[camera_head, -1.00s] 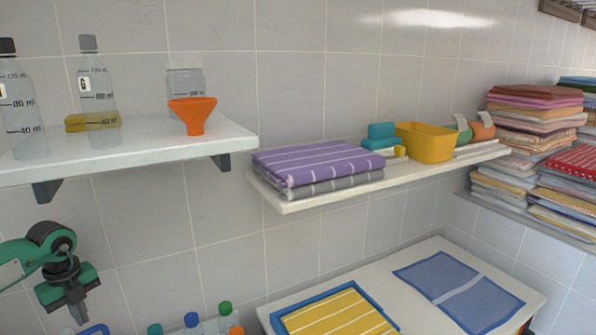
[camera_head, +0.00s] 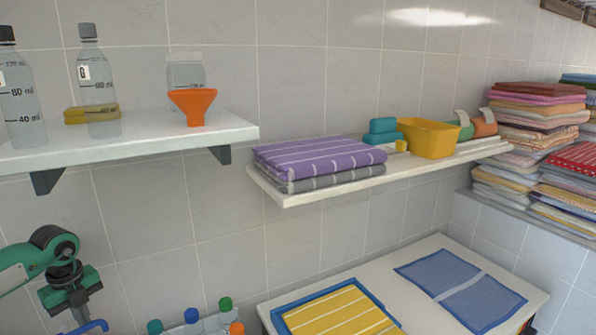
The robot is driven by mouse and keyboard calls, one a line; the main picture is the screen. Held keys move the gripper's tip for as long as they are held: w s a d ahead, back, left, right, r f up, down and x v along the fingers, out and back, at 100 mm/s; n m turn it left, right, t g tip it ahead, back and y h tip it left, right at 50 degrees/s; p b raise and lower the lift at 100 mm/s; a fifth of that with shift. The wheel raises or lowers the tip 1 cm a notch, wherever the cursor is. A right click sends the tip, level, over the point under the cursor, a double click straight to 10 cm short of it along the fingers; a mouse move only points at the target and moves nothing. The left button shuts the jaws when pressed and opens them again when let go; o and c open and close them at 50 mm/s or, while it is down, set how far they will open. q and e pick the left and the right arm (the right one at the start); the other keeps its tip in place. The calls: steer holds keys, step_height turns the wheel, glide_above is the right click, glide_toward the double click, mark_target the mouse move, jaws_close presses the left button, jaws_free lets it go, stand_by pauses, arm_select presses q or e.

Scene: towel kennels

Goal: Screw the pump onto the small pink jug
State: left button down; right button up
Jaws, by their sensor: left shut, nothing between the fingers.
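My left gripper (camera_head: 77,314) hangs at the lower left, green and black, pointing down. It is shut and empty, in front of the tiled wall and below the left shelf. No small pink jug shows in this view, and I cannot make out a pump. A blue curved piece (camera_head: 92,327) shows at the bottom edge by the gripper's tip; I cannot tell what it belongs to or whether it touches the fingers. My right gripper is not in view.
The left shelf (camera_head: 150,143) holds clear bottles, a yellow sponge and an orange funnel (camera_head: 194,105). The right shelf (camera_head: 320,190) holds folded towels and a yellow tub (camera_head: 428,138). Several capped bottles (camera_head: 193,322) stand at the bottom, left of a white table (camera_head: 380,282) with towels.

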mark_target(91, 326)
arm_select(q)
steer(key=shift+d, duration=0.15)
steer(key=shift+s+d, duration=0.2)
steer(key=shift+d, duration=0.25)
steer(key=shift+d, duration=0.1)
steer(key=shift+s+d, duration=0.35)
steer(key=shift+d, duration=0.15)
steer(key=shift+s+d, duration=0.45)
steer(key=shift+d, duration=0.1)
steer(key=shift+s, duration=0.1)
stand_by(0.3)
